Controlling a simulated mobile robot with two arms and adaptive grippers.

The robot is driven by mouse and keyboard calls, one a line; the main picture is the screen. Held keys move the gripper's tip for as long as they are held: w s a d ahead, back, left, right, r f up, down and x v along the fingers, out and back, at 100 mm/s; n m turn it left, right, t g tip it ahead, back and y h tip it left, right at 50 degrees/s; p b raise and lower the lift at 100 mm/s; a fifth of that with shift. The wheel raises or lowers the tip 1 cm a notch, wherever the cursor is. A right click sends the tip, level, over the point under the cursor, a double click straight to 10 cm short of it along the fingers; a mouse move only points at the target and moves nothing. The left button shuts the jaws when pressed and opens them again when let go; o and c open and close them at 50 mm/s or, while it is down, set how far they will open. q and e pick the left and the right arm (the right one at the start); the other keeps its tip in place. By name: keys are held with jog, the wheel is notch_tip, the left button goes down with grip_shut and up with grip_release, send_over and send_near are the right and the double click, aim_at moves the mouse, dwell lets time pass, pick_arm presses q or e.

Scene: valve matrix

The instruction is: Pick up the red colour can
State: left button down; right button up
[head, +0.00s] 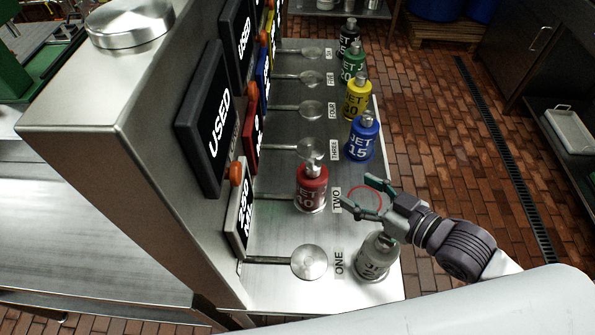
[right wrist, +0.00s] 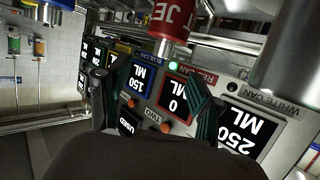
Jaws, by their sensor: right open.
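The red can (head: 311,188) stands upright on the steel shelf (head: 285,228) in the row marked TWO, close to the dispenser panel. It also shows at the top of the right wrist view (right wrist: 172,22), beyond the fingers. My right gripper (head: 362,198) is open and empty, to the right of the red can and apart from it. Its fingers point left toward the can, over or near a red ring on the shelf. Both fingers show in the right wrist view (right wrist: 160,80). My left gripper is out of view.
A grey-white can (head: 375,260) stands close below my right gripper. Blue (head: 362,138), yellow (head: 357,97), green (head: 352,65) and black (head: 348,37) cans line the shelf's right edge. Round steel valve ends (head: 309,262) stick out from the panel. Brick floor lies right of the shelf.

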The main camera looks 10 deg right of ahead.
aim_at(319, 169)
jog(key=p+x, duration=0.1)
jog(key=x, duration=0.6)
jog(key=shift+w+a+r, duration=0.1)
jog(key=shift+r, duration=0.05)
jog(key=shift+w+a, duration=0.15)
jog(key=shift+w, duration=0.05)
jog(key=shift+w+a, duration=0.15)
jog(key=shift+w+a+r+p, duration=0.3)
jog(key=shift+w+a+p, duration=0.5)
jog(key=shift+a, duration=0.1)
jog(key=x, duration=0.2)
jog(key=shift+w+a+f, duration=0.15)
jog(key=shift+w+f, duration=0.05)
jog(key=shift+f, duration=0.1)
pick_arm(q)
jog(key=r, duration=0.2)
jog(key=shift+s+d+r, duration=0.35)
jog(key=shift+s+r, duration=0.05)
